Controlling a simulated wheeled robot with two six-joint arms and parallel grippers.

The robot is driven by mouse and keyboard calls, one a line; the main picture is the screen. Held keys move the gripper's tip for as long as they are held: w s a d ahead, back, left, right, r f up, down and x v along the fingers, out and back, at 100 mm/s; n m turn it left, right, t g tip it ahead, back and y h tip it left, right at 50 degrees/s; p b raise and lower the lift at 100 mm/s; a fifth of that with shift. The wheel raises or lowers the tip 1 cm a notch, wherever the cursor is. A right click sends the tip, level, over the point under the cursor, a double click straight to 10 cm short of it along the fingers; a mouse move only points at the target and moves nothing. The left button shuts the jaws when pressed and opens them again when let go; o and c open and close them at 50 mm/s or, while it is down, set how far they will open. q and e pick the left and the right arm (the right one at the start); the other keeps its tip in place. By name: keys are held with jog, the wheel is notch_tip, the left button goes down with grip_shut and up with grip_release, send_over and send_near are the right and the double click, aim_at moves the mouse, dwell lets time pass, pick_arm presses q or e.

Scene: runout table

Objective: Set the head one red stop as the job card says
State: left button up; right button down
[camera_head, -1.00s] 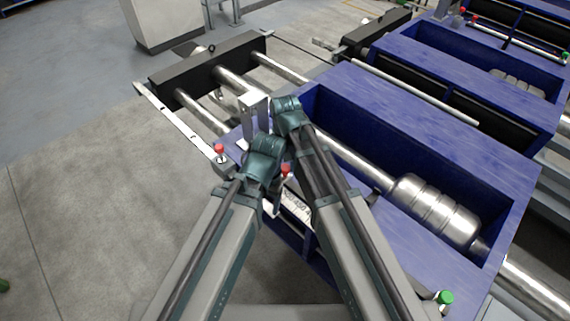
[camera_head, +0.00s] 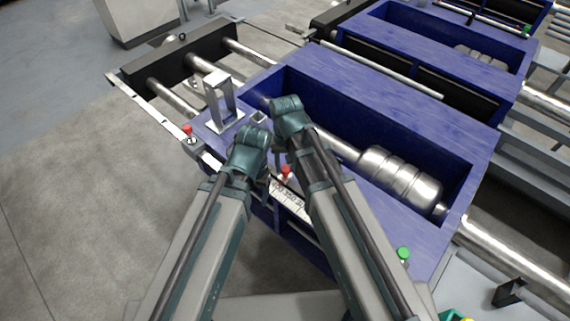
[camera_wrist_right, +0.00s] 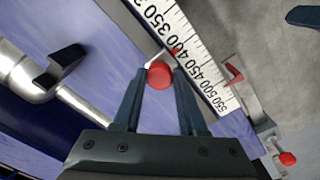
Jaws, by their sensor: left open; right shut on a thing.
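The head one red stop's red knob (camera_head: 286,170) shows in the head view between my forearms, above the white scale (camera_head: 291,199). In the right wrist view my right gripper (camera_wrist_right: 160,73) is shut on this red knob (camera_wrist_right: 159,76), with one finger on each side. A small red mark shows beside the scale (camera_wrist_right: 190,62) near the 400 figure. Printed figures from 350 to 550 are readable. My left gripper (camera_head: 254,150) is beside the right one, lower in the head view. It is open, its fingertips mostly hidden. No job card is readable.
Another red knob (camera_head: 188,130) sits at the rail's left end. A green knob (camera_head: 403,253) is at the near right. The blue trough (camera_head: 395,120) holds a ribbed metal roller (camera_head: 400,178). A bright upright bracket (camera_head: 220,98) stands just past my grippers. Floor at left is clear.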

aim_at(285, 167)
jog(key=shift+c, duration=2.3)
grip_release()
jog(key=shift+r, duration=0.15)
notch_tip(285, 167, up, 14)
jog(key=p, duration=1.4)
jog(key=shift+f, duration=0.2)
